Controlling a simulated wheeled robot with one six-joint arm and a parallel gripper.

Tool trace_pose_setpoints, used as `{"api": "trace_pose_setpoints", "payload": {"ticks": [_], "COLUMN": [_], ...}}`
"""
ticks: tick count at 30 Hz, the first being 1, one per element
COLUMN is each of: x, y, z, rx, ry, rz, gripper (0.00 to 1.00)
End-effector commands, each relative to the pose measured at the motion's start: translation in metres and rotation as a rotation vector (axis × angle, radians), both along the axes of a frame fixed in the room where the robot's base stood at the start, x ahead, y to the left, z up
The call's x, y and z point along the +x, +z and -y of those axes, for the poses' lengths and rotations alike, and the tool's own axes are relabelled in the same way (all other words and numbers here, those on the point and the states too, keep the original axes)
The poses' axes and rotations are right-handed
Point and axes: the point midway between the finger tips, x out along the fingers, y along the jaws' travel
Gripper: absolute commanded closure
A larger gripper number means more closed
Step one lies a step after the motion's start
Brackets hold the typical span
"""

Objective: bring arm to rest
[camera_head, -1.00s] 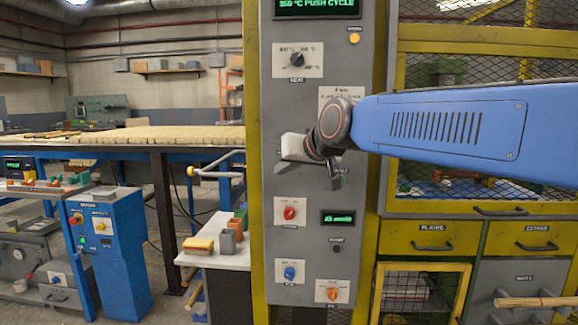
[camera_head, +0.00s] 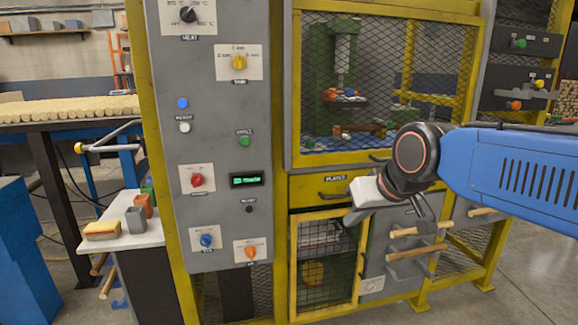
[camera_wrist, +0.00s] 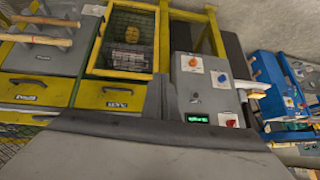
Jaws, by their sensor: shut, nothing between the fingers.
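My blue arm (camera_head: 515,170) reaches in from the right in the head view. It ends in a dark wrist joint and my gripper (camera_head: 420,212), which is shut and empty. The gripper hangs in front of the yellow-framed machine, near the drawer row, and touches nothing that I can see.
A grey control panel (camera_head: 215,130) with knobs and buttons stands left of the gripper. Behind it are a mesh guard (camera_head: 390,50), a yellow drawer (camera_head: 310,188) and rods on a grey rack (camera_head: 385,265). A white side table (camera_head: 130,232) holds small blocks. Floor shows at lower right.

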Motion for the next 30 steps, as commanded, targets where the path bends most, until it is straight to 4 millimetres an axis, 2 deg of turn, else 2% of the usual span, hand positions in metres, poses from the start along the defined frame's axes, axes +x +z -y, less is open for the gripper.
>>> {"api": "trace_pose_setpoints", "payload": {"ticks": [1,6,9,12,15,20,30], "x": [-0.018,-0.079,-0.115,-0.145,-0.165,-0.179,-0.179], "y": [-0.015,-0.068,-0.099,-0.124,-0.142,-0.154,-0.154], "z": [0.024,0.086,0.113,0.13,0.141,0.148,0.147], "rx": [-0.016,-0.065,-0.089,-0.104,-0.115,-0.122,-0.122], "ry": [-0.037,-0.143,-0.199,-0.244,-0.275,-0.294,-0.294], "rz": [-0.021,-0.107,-0.157,-0.198,-0.228,-0.248,-0.248], "gripper": [1.0,1.0,1.0,1.0,1.0,1.0,1.0]}}
